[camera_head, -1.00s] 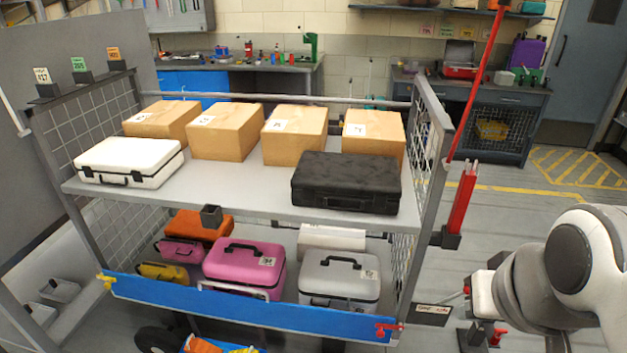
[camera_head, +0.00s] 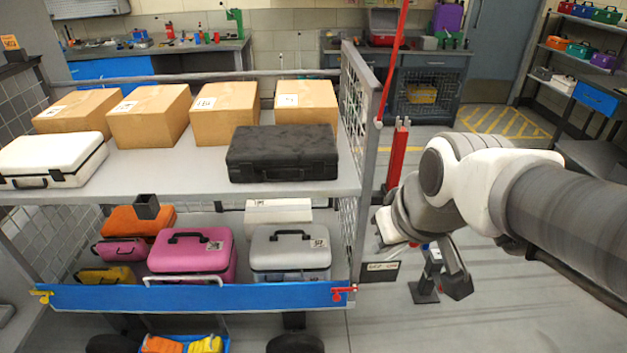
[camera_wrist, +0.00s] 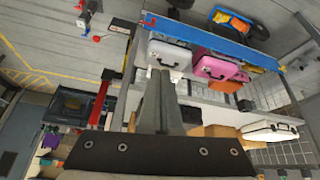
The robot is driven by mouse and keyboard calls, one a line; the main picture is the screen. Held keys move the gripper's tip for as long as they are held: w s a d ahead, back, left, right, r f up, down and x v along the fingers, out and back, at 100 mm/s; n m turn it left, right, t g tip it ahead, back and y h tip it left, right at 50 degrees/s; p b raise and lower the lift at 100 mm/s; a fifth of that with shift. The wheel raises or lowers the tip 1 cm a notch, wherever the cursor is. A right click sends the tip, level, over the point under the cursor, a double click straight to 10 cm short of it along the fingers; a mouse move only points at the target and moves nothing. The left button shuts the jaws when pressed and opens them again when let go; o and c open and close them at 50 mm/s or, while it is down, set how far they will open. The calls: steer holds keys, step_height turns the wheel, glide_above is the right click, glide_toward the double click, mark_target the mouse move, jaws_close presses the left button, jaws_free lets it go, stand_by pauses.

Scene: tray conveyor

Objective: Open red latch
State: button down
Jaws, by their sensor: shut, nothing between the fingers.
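The red latch (camera_head: 343,293) is a small red piece at the right end of the blue bar (camera_head: 200,297) along the cart's lower shelf. In the wrist view the latch (camera_wrist: 149,18) is small, near the top, at the left end of the blue bar. My gripper (camera_wrist: 160,76) is shut and empty, its grey fingers together below the latch in that picture and apart from it. In the head view my arm's end is to the right of the cart, above latch height; the fingers cannot be made out clearly there.
A yellow latch (camera_head: 41,296) is at the bar's left end. Pink (camera_head: 190,255) and grey (camera_head: 290,256) cases stand behind the bar. The cart's mesh side (camera_head: 357,120), a red post (camera_head: 397,157) and a small sign (camera_head: 380,271) are near my arm.

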steer(key=w+a+f+n+b, duration=0.25)
steer(key=w+f, duration=0.25)
steer(key=f, duration=0.5)
steer(key=w+a+f+n+h+b, duration=0.1)
steer(key=w+f+n+b, duration=0.3)
steer(key=f, duration=0.6)
steer(key=w+a+f+n+b, duration=0.1)
steer(key=w+f+n, duration=0.3)
steer(key=f, duration=0.6)
steer(key=w+d+f+n+t+b, duration=0.1)
steer(key=f+n+b, duration=0.4)
steer(key=f+n, duration=0.7)
steer(key=w+d+f+n+t+b, duration=0.2)
steer(key=f+n+t+b, duration=0.3)
steer(key=f+n, duration=0.7)
step_height(320, 180, down, 8)
steer(key=shift+w+d+r+t+h+b, duration=0.2)
steer(key=shift+w+d+t+h+b, duration=0.1)
steer(key=shift+w+t, duration=0.3)
steer(key=shift+w, duration=0.1)
